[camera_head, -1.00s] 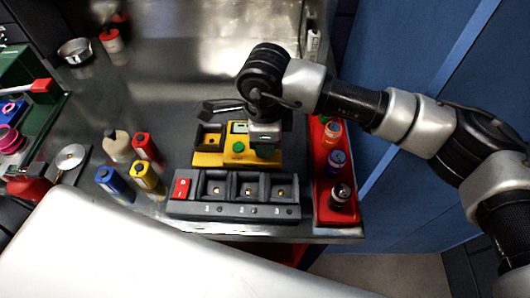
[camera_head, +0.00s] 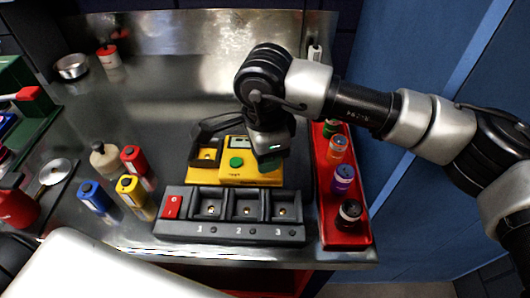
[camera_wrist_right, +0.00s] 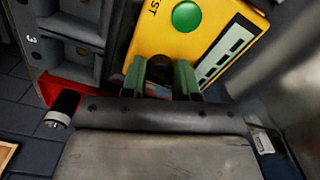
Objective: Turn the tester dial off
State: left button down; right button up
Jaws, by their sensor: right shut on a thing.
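The yellow tester (camera_head: 236,178) lies on the metal bench behind the grey charger block. It has a green button (camera_head: 236,162) and a small screen (camera_head: 240,142). My right gripper (camera_head: 270,160) is at the tester's right end and hides the dial in the head view. In the right wrist view the green fingertips of my right gripper (camera_wrist_right: 161,80) are closed on the dark dial (camera_wrist_right: 160,68), beside the yellow face with its green button (camera_wrist_right: 187,16). The dial's pointer and setting cannot be read. My left gripper is out of view.
The charger block (camera_head: 228,230) has a red switch and numbered bays. Red, blue, yellow and beige bottles stand to the left. The bench's back is mostly clear.

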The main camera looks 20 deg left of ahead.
jog(key=o, duration=0.9)
notch_tip(320, 180, up, 11)
jog(key=shift+f+b, duration=0.1)
jog(key=shift+b, duration=0.25)
